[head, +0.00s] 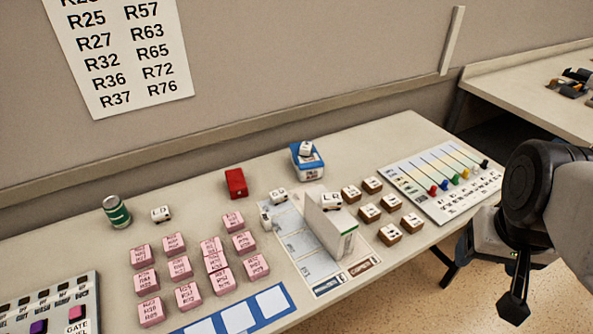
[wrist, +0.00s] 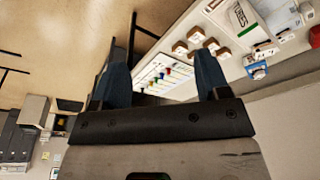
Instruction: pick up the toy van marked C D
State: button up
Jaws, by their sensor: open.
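Several small white toy vans are in the head view. One (head: 160,214) stands at the left beside a green can, with lettering that seems to end in D. Two more (head: 278,195) (head: 266,219) are near the grey-blue mat. Another (head: 331,201) is by the upright white divider, its lettering seeming to start with L. One (head: 305,149) sits on the blue-and-white box. I cannot tell which reads C D. My gripper (head: 515,300) hangs off the table's right front edge, far from the vans. In the wrist view its fingers (wrist: 161,65) are apart and empty.
The white divider (head: 333,226) stands upright on the mat (head: 312,268). Pink blocks (head: 180,267) cover the left middle; brown-sided blocks (head: 390,235) are right of the divider. A red box (head: 236,183), green can (head: 116,212) and blue box (head: 307,168) stand behind. A pegged board (head: 440,180) lies right.

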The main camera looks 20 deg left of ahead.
jog(key=w+a+f+n+g+h, duration=0.1)
jog(key=w+a+n+h, duration=0.2)
jog(key=w, duration=0.4)
jog(key=w+a+f+n+g+h, duration=0.1)
jog(key=w+a+n, duration=0.3)
jog(key=w+n, duration=0.15)
jog(key=w+a+f+n+t+h, duration=0.1)
jog(key=w+a+f+n, duration=0.2)
jog(key=w+a, duration=0.2)
jog(key=w+a+f+n+t+h, duration=0.1)
jog(key=w+a+f+n+h, duration=0.1)
jog(key=w+a, duration=0.3)
jog(key=w+a+f+n+t+h, duration=0.1)
jog(key=w+a+f+n, duration=0.3)
jog(key=a, duration=0.7)
jog(key=shift+w+f+n+h, duration=0.3)
jog(key=shift+w+f+n, duration=0.1)
jog(key=shift+n, duration=0.15)
jog(key=w+a+f+n+t, duration=0.2)
jog(key=a+f+n+t, duration=0.3)
jog(key=a, duration=0.6)
jog(key=n+t, duration=0.1)
jog(key=n, duration=0.3)
send_near(280, 192)
jog(key=shift+w+d+f+h, duration=0.2)
jog(key=shift+w+d+h, duration=0.1)
jog(key=shift+w+d, duration=0.6)
jog(key=shift+s+a+f, duration=0.1)
jog(key=shift+a+f, duration=0.25)
jog(key=shift+f, duration=0.15)
